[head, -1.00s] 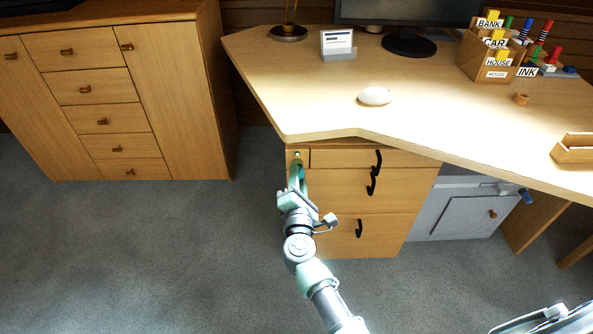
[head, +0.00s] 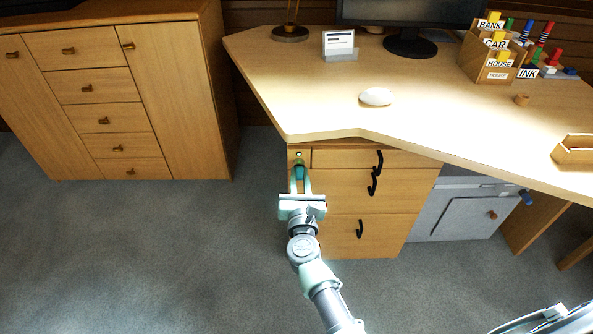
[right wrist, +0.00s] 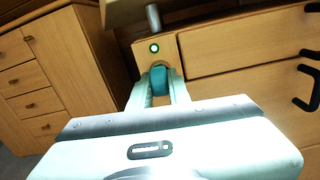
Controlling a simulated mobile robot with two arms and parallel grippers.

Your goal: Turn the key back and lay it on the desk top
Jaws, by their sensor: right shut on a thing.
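The teal key (right wrist: 159,79) sits between the fingers of my right gripper (head: 300,171), which is shut on it. The gripper is at the narrow left front panel of the desk's drawer unit, below the desk top (head: 330,110). In the right wrist view, the gripper (right wrist: 158,88) has one finger on each side of the key. A small round fitting with a green-white centre (right wrist: 154,47) shows on the panel just above the key. The key's far end is hidden, so I cannot tell whether it is in a lock.
The desk top overhangs the panel. A white mouse-like object (head: 376,96) lies on it, with a card holder (head: 339,46) behind and a wooden tray (head: 574,150) at right. The front left top is clear. Black drawer handles (head: 372,184) stick out right of the gripper.

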